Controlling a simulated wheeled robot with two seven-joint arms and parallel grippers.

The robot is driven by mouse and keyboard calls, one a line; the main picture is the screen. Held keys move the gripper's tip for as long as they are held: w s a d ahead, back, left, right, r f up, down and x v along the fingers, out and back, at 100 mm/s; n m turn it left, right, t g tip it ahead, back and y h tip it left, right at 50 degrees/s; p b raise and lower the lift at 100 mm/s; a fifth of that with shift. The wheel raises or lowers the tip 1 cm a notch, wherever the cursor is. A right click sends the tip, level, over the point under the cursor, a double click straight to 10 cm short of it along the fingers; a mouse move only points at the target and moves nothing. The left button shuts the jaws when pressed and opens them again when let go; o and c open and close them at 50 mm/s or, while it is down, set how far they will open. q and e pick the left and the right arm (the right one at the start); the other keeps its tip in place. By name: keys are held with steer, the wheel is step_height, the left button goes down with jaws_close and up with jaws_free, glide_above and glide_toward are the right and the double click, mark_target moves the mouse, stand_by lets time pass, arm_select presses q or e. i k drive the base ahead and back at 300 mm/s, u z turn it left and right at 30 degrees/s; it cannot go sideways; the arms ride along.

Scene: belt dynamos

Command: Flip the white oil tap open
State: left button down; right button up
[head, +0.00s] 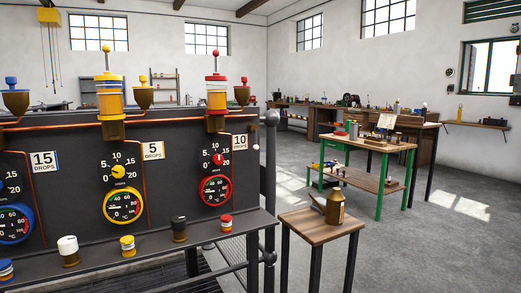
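No clearly white oil tap can be made out on the dark panel (75,160). A small white knob (256,147) shows at the panel's right edge; I cannot tell what it belongs to. A yellow-topped glass oiler (109,98) and a red-topped oiler (216,97) stand on the panel's top, with a yellow-knobbed funnel (143,96), a red-knobbed funnel (242,94) and a blue-knobbed funnel (14,98). A white-capped jar (68,250) stands on the ledge below. Neither of my grippers is in view.
The ledge (150,263) also holds a dark-capped jar (179,229) and red, yellow and blue jars. A green-legged table (368,146) stands farther back. Grey floor at right is open.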

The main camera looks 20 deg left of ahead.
mark_target(256, 148)
steer(key=i, duration=0.95)
steer(key=u, duration=0.65)
